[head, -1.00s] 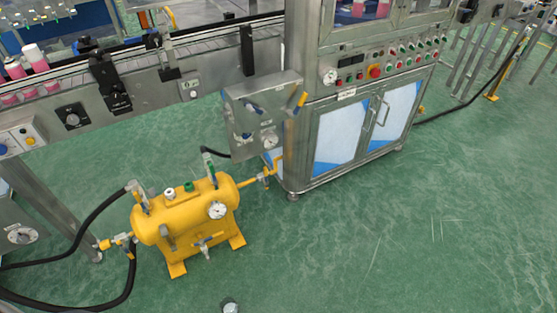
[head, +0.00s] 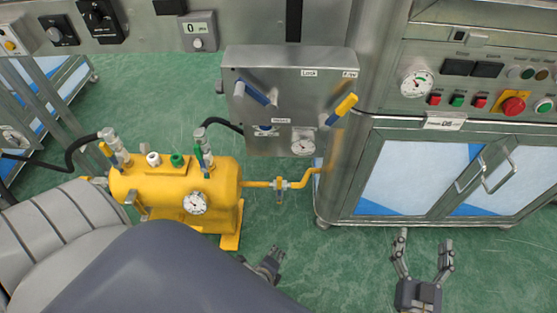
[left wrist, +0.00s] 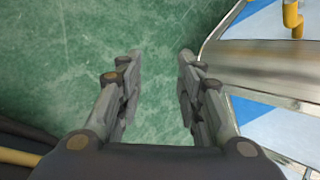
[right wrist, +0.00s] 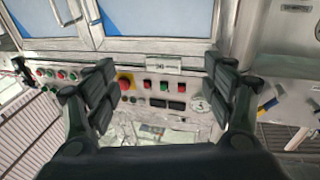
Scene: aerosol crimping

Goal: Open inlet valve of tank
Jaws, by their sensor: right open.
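The yellow tank (head: 170,190) stands on the floor at the left of the head view, partly covered by my left arm. It carries a round gauge (head: 195,203), a valve with a yellow lever (head: 106,150) at its left end and a valve with a green lever (head: 199,152) at its right end. I cannot tell which is the inlet valve. My left gripper (head: 272,258) is right of and below the tank, partly hidden by my arm; the left wrist view (left wrist: 160,60) shows it open and empty. My right gripper (head: 425,243) is open and empty before the cabinet.
A steel panel (head: 285,70) with blue and yellow levers hangs behind the tank. The steel cabinet (head: 340,180) stands at right, with door handles and red emergency button (head: 513,106). A yellow pipe (head: 258,184) runs between tank and cabinet. Black hoses (head: 75,157) lie left. Green floor lies between.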

